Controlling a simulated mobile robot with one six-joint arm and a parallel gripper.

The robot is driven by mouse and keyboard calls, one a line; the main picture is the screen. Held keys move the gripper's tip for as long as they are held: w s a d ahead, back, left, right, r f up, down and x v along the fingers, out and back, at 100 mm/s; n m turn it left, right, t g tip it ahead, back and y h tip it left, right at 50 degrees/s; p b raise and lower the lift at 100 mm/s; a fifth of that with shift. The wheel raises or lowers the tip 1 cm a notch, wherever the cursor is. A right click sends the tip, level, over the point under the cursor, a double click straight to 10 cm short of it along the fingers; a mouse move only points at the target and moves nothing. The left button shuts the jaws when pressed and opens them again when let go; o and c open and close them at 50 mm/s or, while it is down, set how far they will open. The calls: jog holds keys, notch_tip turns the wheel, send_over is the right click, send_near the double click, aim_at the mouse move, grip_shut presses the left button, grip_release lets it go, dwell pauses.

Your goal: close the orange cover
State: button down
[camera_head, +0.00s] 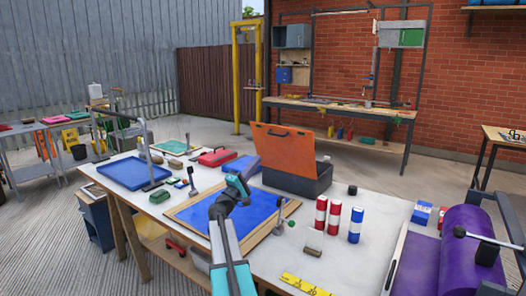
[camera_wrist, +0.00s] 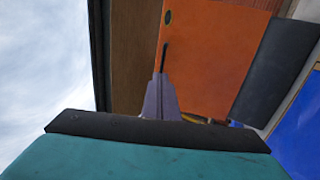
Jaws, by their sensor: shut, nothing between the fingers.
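The orange cover (camera_head: 283,151) is the raised lid of a dark grey case (camera_head: 300,182) on the table. It stands open, tilted up at the back of the case. In the wrist view the orange cover (camera_wrist: 205,60) fills the upper middle, with part of the dark case (camera_wrist: 272,75) to its right. My gripper (camera_head: 236,188) is in front and to the left of the case, above the blue panel. In the wrist view my gripper (camera_wrist: 162,85) is shut and empty, its fingers pointing towards the cover. I cannot tell whether they touch it.
A wood-framed blue panel (camera_head: 262,207) lies under my arm. A red box (camera_head: 217,156), a blue box (camera_head: 243,166) and a blue tray (camera_head: 134,173) lie to the left. A purple roll (camera_head: 468,245) is at the right.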

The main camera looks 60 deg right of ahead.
jog(key=shift+w+f, duration=0.25)
jog(key=shift+f, duration=0.25)
jog(key=shift+d, duration=0.1)
jog(key=shift+w, duration=0.1)
jog(key=shift+r, duration=0.1)
jog(key=p+x, duration=0.1)
jog(key=x, duration=1.2)
jog(key=shift+d+r, duration=0.2)
jog(key=shift+d, duration=0.15)
jog(key=shift+r+p, duration=0.2)
jog(key=shift+p, duration=0.2)
